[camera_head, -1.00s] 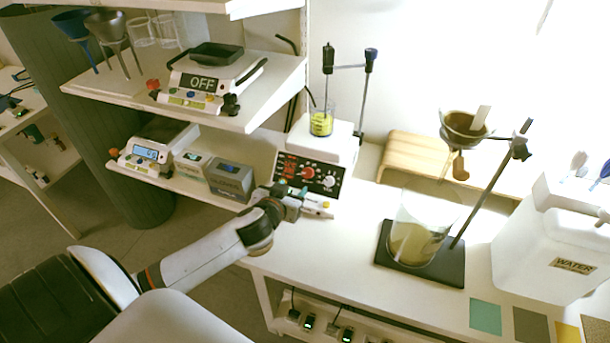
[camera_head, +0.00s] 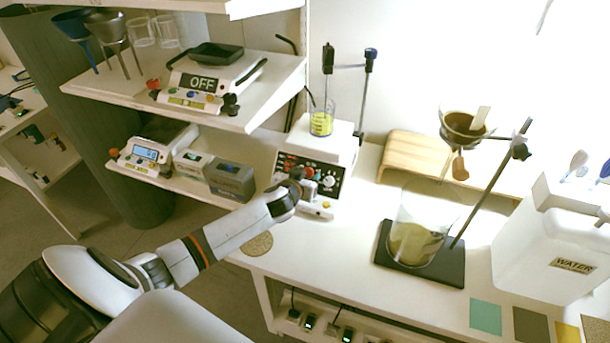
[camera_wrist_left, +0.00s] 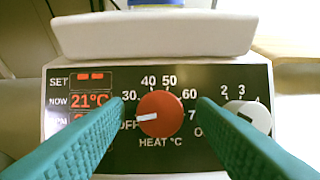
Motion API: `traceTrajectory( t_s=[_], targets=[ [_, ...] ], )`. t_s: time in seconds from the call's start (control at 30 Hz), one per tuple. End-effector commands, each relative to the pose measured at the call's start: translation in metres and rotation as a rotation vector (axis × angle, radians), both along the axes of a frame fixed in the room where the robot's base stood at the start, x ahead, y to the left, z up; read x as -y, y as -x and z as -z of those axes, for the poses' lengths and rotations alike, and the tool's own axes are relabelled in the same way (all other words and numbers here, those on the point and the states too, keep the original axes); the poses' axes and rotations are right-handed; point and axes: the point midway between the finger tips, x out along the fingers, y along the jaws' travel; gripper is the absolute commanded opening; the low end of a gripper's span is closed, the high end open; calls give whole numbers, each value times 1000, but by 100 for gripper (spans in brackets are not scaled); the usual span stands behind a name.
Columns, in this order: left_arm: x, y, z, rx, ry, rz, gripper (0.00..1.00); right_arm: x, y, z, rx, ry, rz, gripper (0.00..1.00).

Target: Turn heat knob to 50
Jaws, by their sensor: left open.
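The hotplate's control panel (camera_head: 330,176) faces me under its white top plate. In the left wrist view the red heat knob (camera_wrist_left: 160,114) is centred on the black panel, with its white pointer toward the OFF mark at lower left. The 50 mark stands above the knob, slightly right. The display (camera_wrist_left: 90,98) reads 21°C on the NOW line. My left gripper (camera_wrist_left: 162,104) is open, with one teal finger on each side of the knob; I see no contact. In the head view this gripper (camera_head: 304,188) is in front of the panel and covers part of it.
A white speed knob (camera_wrist_left: 248,116) is close to the right finger. A beaker with yellow liquid (camera_head: 321,123) stands on the hotplate. Grey and white boxes (camera_head: 229,180) sit on the shelf to the left.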

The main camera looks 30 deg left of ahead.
Motion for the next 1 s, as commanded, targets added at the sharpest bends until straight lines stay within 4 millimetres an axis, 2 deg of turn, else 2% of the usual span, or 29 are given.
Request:
traceTrajectory(
  t_s=[0.03,0.3,0.67,1.0],
  targets=[
    [0,0,0,0,0,0,50,0,0,0,0,0,0,45],
    [0,0,0,0,0,0,6,0,0,0,0,0,0,45],
    [-1,1,-2,-12,-49,41,7,0,0,-6,0,0,0,45],
    [-3,1,-4,-58,-238,202,7,0,0,-27,0,0,0,45]
  ],
)
